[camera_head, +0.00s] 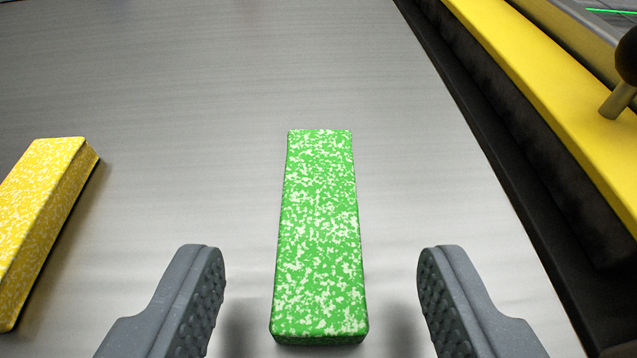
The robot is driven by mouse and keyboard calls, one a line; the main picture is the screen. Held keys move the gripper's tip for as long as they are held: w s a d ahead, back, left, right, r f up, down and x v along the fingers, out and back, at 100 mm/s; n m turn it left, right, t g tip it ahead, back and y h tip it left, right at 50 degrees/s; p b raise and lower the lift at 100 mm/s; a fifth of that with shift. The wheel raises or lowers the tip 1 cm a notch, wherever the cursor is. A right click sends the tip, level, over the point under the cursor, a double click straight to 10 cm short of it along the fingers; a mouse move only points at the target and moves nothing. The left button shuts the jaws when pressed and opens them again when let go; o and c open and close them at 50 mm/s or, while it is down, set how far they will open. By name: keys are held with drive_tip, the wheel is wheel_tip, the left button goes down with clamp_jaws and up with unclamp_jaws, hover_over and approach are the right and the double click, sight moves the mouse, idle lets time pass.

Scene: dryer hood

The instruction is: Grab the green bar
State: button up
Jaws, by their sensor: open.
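The green bar (319,235) is speckled with white and lies lengthwise on the grey metal surface, in the middle of the view. My gripper (321,305) is open, with one grey finger to the left of the bar's near end and the other to the right. Both studded finger pads face the bar, with a clear gap on each side. Neither finger touches the bar in this view. The height of the fingers above the surface is hard to tell.
A yellow speckled bar (42,220) lies at the left edge, left of my gripper. A black and yellow raised edge (545,100) runs along the right side, with a dark knob (627,55) on it. The grey surface (200,70) beyond the green bar is clear.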

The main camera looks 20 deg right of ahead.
sight(321, 212)
drive_tip(key=x, duration=0.3)
drive_tip(key=shift+w+f, duration=0.1)
drive_tip(key=shift+w, duration=0.05)
drive_tip(key=c, duration=1.1)
